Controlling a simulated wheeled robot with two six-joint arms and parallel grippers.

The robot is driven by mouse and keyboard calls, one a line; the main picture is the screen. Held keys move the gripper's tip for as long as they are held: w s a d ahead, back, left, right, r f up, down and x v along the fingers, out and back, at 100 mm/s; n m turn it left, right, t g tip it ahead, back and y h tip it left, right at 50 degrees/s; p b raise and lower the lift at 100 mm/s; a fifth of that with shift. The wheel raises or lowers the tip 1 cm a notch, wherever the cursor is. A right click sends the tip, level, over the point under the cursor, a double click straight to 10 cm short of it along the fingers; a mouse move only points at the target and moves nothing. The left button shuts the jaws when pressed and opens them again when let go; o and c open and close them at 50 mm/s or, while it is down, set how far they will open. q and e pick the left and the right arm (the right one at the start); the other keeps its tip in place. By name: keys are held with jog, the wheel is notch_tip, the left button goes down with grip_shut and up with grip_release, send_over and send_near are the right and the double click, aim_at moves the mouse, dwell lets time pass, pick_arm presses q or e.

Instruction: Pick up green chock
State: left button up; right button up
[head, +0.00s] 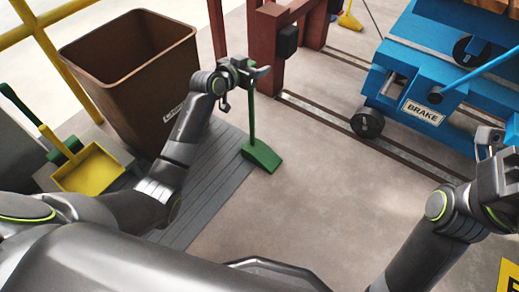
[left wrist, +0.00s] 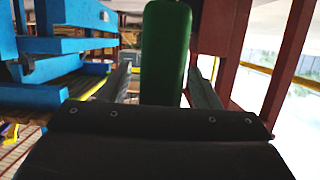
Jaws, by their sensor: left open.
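The green chock (head: 262,156) is a wedge on the floor at the edge of the grey slatted mat, with an upright green handle (head: 252,115) rising from it. My left gripper (head: 258,73) is at the top of that handle. In the left wrist view the green handle (left wrist: 165,50) stands between the two open fingers (left wrist: 163,88), with a gap visible on the right side; contact on the left is unclear. My right gripper (head: 492,150) is at the right edge, away from the chock, and its jaw state is unclear.
A brown bin (head: 130,75) stands behind my left arm. A yellow dustpan-like piece (head: 90,170) lies at the left. A red-brown frame (head: 272,45) rises just behind the handle. A blue wheeled cart (head: 425,85) marked BRAKE stands on the right. The middle floor is clear.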

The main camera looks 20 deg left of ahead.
pick_arm(q)
jog(key=shift+c, duration=0.5)
grip_shut()
dwell(0.8)
jog(key=shift+r, duration=0.15)
